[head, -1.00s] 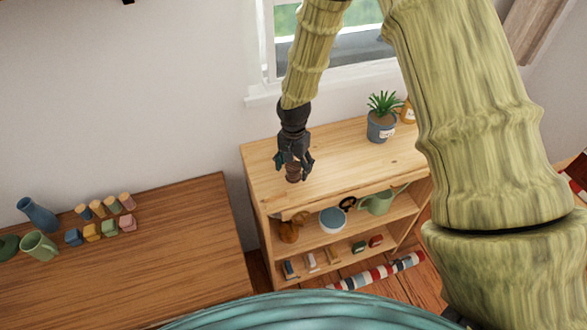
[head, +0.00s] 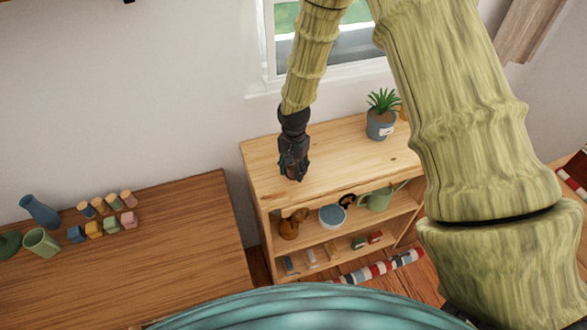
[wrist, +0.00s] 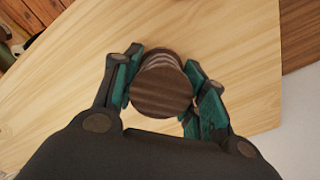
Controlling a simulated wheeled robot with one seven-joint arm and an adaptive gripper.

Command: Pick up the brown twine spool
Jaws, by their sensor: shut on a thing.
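The brown twine spool (wrist: 162,92) is between the two teal-padded fingers of my gripper (wrist: 163,85) in the wrist view. Its dark round end faces the camera and lighter twine bands show behind it. In the head view my gripper (head: 293,176) is at the top of the wooden shelf unit (head: 345,155), near its left part. It is shut on the spool, which is mostly hidden there by the fingers. I cannot tell whether the spool touches the shelf top.
A potted plant (head: 381,120) stands on the shelf top to the right. Lower shelves hold a blue-white bowl (head: 332,216) and a green watering can (head: 377,197). A wooden table (head: 150,255) with a blue vase (head: 39,211) and several blocks is at the left.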

